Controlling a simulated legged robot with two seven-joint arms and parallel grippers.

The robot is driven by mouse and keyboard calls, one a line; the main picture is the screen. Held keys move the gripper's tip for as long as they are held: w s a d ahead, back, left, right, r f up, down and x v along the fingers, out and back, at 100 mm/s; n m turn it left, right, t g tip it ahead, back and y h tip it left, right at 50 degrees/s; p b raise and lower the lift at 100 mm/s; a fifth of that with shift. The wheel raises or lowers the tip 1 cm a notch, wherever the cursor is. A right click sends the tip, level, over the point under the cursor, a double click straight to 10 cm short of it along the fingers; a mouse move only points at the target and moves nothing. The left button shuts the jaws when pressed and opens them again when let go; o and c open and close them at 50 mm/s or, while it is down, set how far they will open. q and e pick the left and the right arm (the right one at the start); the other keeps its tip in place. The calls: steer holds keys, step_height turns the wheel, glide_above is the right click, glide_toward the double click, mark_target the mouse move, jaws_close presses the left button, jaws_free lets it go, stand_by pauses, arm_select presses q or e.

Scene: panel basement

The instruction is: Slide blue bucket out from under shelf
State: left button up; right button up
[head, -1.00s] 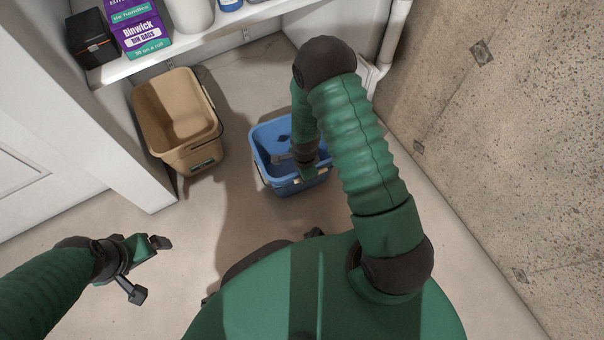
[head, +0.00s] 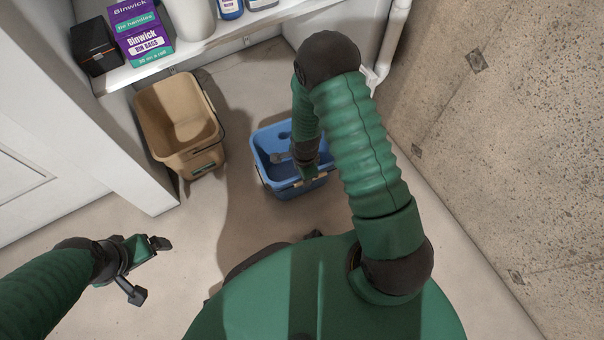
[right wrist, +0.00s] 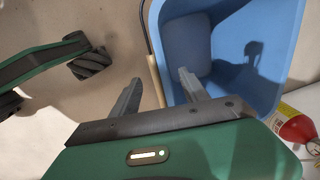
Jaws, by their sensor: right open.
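The blue bucket (head: 262,150) stands on the floor in front of the shelf's right end, partly hidden by my right arm in the head view. In the right wrist view the blue bucket (right wrist: 245,45) fills the upper right. My right gripper (right wrist: 157,92) is open at its near rim. One finger is over the bucket's inside and the other is outside, with the tan handle grip (right wrist: 155,80) between them. I cannot tell whether either finger touches. My left gripper (head: 149,269) is open and empty above the floor at lower left.
A tan bucket (head: 178,115) stands left of the blue one, under the white shelf (head: 180,56). A concrete wall (head: 500,130) and white pipe (head: 392,40) bound the right. Floor is clear between the buckets.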

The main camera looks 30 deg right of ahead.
step_height(320, 180, up, 12)
steer(key=s+p, duration=0.1)
steer(key=p, duration=0.4)
steer(key=shift+r+p, duration=0.25)
steer(key=shift+p, duration=0.1)
steer(key=shift+a, duration=0.1)
steer(key=s+a+r+n+t+p, duration=0.1)
steer(key=s+a+r+n, duration=0.2)
steer(key=r+n, duration=0.7)
steer(key=s+a+r+n+t+p, duration=0.1)
steer(key=s+a+r+n, duration=0.2)
steer(key=r+n, duration=0.7)
step_height(320, 180, up, 32)
steer(key=p, duration=3.2)
steer(key=shift+w+r+p, duration=0.15)
steer(key=shift+r+p, duration=0.05)
steer(key=shift+p, duration=0.15)
